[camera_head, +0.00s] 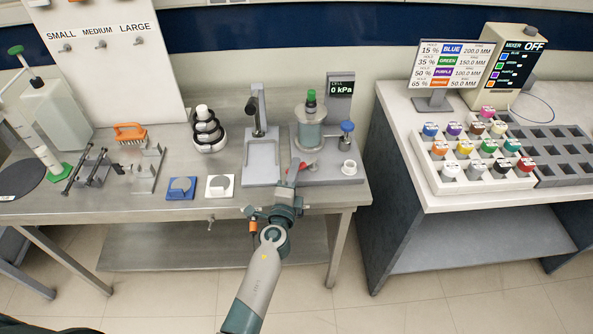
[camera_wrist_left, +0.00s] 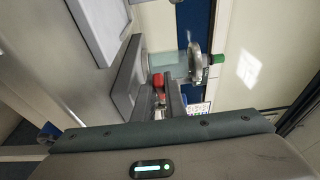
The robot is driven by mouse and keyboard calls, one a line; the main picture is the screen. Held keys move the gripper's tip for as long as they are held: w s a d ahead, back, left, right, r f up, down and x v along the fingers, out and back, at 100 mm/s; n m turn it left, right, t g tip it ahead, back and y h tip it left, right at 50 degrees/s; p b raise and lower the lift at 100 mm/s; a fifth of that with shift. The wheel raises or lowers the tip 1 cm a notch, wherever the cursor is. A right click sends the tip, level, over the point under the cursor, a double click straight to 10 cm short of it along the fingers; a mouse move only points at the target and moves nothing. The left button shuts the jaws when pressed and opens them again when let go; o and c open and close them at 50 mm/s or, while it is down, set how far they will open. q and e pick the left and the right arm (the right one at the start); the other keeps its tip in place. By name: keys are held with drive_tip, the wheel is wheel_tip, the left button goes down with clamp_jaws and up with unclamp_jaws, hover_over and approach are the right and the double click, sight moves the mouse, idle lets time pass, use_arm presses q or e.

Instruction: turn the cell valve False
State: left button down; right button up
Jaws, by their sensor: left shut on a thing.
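The cell is a clear cylinder (camera_head: 310,128) with a green-topped fitting (camera_head: 311,97), on a grey base (camera_head: 325,173) on the steel bench. A red valve handle (camera_head: 303,165) sits low at the front of the cell; it also shows as a red piece (camera_wrist_left: 158,80) in the left wrist view. My left gripper (camera_head: 293,172) reaches in from the front and is shut on this red handle, hiding part of it. The gripper's fingers (camera_wrist_left: 163,92) are at the red piece in the left wrist view. The display (camera_head: 341,88) behind the cell reads 0 kPa. My right gripper is not in view.
A blue knob (camera_head: 347,127) and a white cup (camera_head: 349,167) stand just right of the cell. A grey press-like stand (camera_head: 262,160) is close on the left. A gap separates the bench from the right table (camera_head: 470,203), which holds a tray of coloured jars (camera_head: 440,180).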

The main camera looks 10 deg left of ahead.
use_arm(q)
drive_tip(key=shift+f, duration=0.1)
drive_tip(key=c, duration=1.8)
unclamp_jaws()
drive_tip(key=shift+s, duration=0.15)
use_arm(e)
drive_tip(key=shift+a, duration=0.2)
